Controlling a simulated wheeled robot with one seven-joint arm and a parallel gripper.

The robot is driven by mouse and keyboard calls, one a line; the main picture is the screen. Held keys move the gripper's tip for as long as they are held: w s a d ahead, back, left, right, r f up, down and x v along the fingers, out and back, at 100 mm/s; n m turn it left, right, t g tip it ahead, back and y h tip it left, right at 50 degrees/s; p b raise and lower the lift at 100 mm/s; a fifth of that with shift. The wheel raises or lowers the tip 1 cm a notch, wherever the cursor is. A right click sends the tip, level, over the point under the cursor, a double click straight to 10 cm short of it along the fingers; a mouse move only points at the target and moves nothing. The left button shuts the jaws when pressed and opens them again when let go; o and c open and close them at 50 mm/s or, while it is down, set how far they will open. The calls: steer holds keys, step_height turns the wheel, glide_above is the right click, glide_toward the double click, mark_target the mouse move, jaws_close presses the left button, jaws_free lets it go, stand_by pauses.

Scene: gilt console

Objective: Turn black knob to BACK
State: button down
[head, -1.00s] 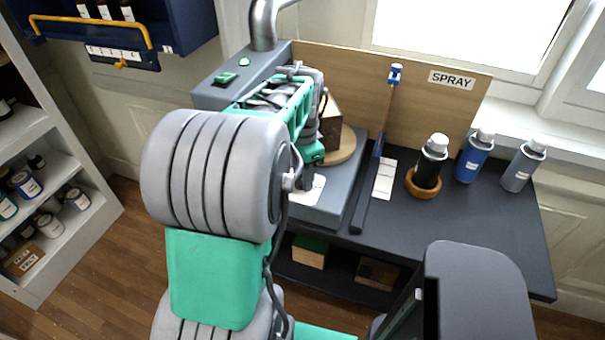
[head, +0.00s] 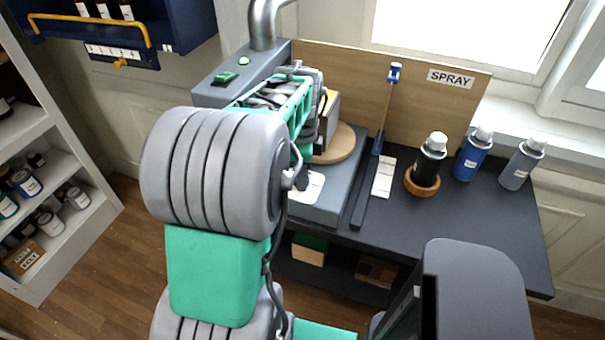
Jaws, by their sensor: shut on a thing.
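The black knob is not visible; my arm and wrist cover the front of the grey booth, where my gripper is. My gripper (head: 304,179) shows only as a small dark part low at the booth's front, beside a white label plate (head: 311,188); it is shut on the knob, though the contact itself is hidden. The round wooden turntable (head: 342,148) sits in the grey booth (head: 338,205). A box (head: 332,111) stands on it, with a pale side turned to the right and a dark mark near its left edge. The word BACK is not readable from here.
A black spray can in a wooden ring (head: 422,184), a blue can (head: 472,155) and a grey can (head: 521,164) stand right on the dark bench (head: 455,225). A brush (head: 385,115) stands against the wooden board. Shelves with jars are at left.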

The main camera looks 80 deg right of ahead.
stand_by(0.3)
steer(key=c, duration=0.9)
jaws_free()
steer(key=shift+c, duration=0.2)
step_height(320, 180, up, 8)
steer(key=shift+f, duration=0.1)
